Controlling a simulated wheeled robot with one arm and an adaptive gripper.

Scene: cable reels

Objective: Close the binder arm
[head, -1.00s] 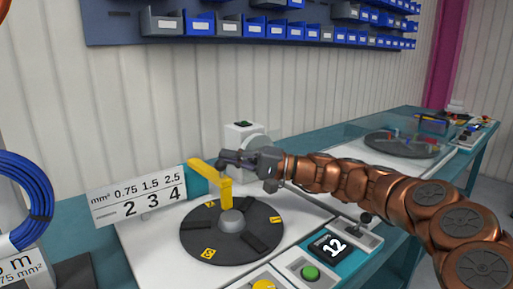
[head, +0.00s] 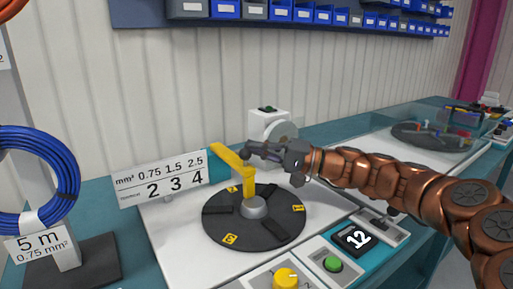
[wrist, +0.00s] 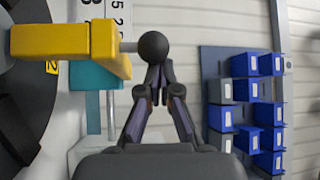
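The yellow binder arm (head: 249,184) rises beside the grey hub of the black turntable disc (head: 225,228), and its top bar points to the back left. A black ball knob (head: 246,150) sticks out from its top end. In the wrist view the yellow bar (wrist: 65,41) lies on the left, and its thin stem leads to the black ball (wrist: 154,47). My gripper (head: 259,150) comes from the right at the knob. In the wrist view its fingers (wrist: 159,75) converge with tips nearly together right at the ball; whether they touch it is unclear.
A number sign (head: 160,178) stands left of the disc. A white box with a grey wheel (head: 268,123) stands behind. A green button (head: 332,264), a yellow knob (head: 286,279) and a display (head: 356,238) are in front. A blue cable coil (head: 40,170) hangs at left.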

